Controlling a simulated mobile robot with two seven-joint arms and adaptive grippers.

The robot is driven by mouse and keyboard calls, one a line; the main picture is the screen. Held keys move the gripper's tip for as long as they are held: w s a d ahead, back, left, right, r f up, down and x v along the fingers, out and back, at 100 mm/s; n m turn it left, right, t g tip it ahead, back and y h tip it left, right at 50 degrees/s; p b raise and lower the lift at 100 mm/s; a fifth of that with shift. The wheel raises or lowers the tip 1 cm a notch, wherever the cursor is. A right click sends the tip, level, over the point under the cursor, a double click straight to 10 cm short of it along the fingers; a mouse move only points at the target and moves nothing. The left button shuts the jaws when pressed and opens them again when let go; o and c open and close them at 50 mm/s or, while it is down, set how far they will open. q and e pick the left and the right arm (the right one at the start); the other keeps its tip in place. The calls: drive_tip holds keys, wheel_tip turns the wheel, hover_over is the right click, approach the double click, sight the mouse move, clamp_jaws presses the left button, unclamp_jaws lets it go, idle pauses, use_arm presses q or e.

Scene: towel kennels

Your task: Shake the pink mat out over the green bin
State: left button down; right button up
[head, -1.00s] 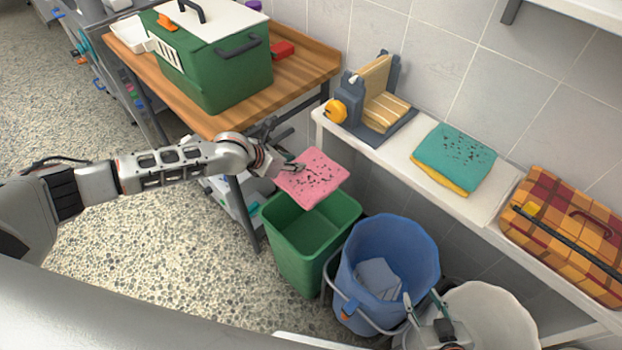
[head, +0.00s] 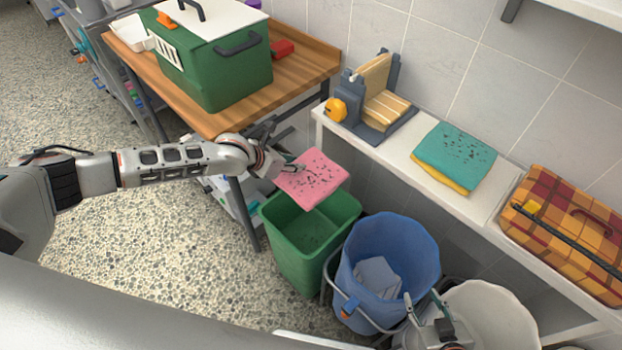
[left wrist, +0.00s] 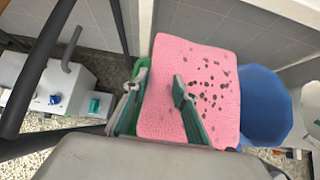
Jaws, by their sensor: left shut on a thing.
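The pink mat (head: 325,180) has dark crumbs scattered on its upper face. My left gripper (head: 293,169) is shut on its left edge and holds it roughly flat, slightly tilted, above the back part of the green bin (head: 296,262). In the left wrist view the pink mat (left wrist: 211,62) fills the middle, with one finger of my left gripper (left wrist: 158,104) lying over its crumb-covered face. The bin is open-topped and looks empty in the part I see; the mat hides its back rim. My right gripper (head: 424,299) is low at the bottom, fingers apart and empty.
A blue bucket (head: 400,250) with a grey cloth inside stands right of the bin, and a white bin (head: 500,315) beyond it. A white shelf carries a teal mat (head: 455,155) with crumbs and a plaid case (head: 570,232). A wooden table (head: 310,68) with a green box stands behind.

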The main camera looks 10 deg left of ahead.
use_arm(q)
wheel_tip(320, 180, up, 5)
drive_tip(key=shift+f+p, duration=0.1)
drive_tip(key=shift+p, duration=0.5)
drive_tip(key=shift+f, duration=0.2)
wheel_tip(320, 180, down, 7)
drive_tip(key=b, duration=0.4)
drive_tip(key=shift+r, duration=0.15)
wheel_tip(320, 180, up, 3)
drive_tip(key=p, duration=0.3)
wheel_tip(320, 180, up, 4)
drive_tip(key=shift+w+f+p, duration=0.1)
drive_tip(key=shift+f+p, duration=0.1)
drive_tip(key=shift+p, duration=0.4)
drive_tip(key=shift+r, duration=0.2)
wheel_tip(320, 180, down, 7)
drive_tip(key=b, duration=0.3)
drive_tip(key=shift+b, duration=0.4)
use_arm(e)
drive_tip(key=shift+f, duration=0.65)
